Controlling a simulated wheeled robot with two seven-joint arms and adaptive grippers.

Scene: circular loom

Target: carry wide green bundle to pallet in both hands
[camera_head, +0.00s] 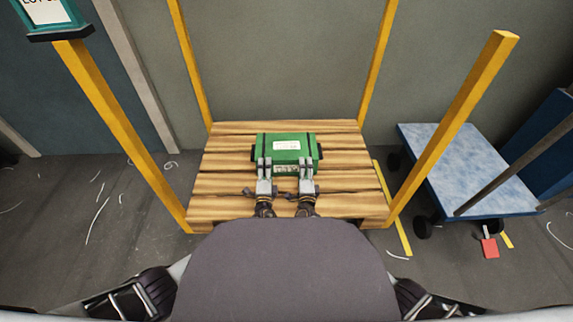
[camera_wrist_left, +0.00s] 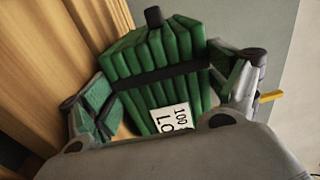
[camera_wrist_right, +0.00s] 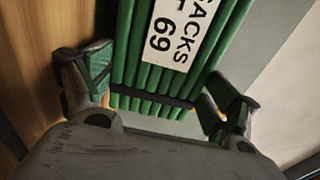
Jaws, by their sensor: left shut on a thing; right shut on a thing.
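The wide green bundle (camera_head: 287,143), bound with dark straps and bearing a white label, is over the middle of the wooden pallet (camera_head: 225,185). I cannot tell whether it rests on the boards or is slightly above them. My left gripper (camera_head: 265,166) is shut on its near side, left of centre. My right gripper (camera_head: 306,166) is shut on the same side, right of centre. In the left wrist view the bundle's green folds (camera_wrist_left: 150,55) sit between the fingers. The right wrist view shows the folds (camera_wrist_right: 150,78) and printed label between the fingers.
Yellow posts (camera_head: 460,120) stand at the pallet's corners. A blue-topped cart (camera_head: 465,165) with dark wheels is to the right, with a red tag (camera_head: 489,248) beside it. A green sign (camera_head: 50,14) is at upper left. A wall (camera_head: 285,70) rises behind the pallet.

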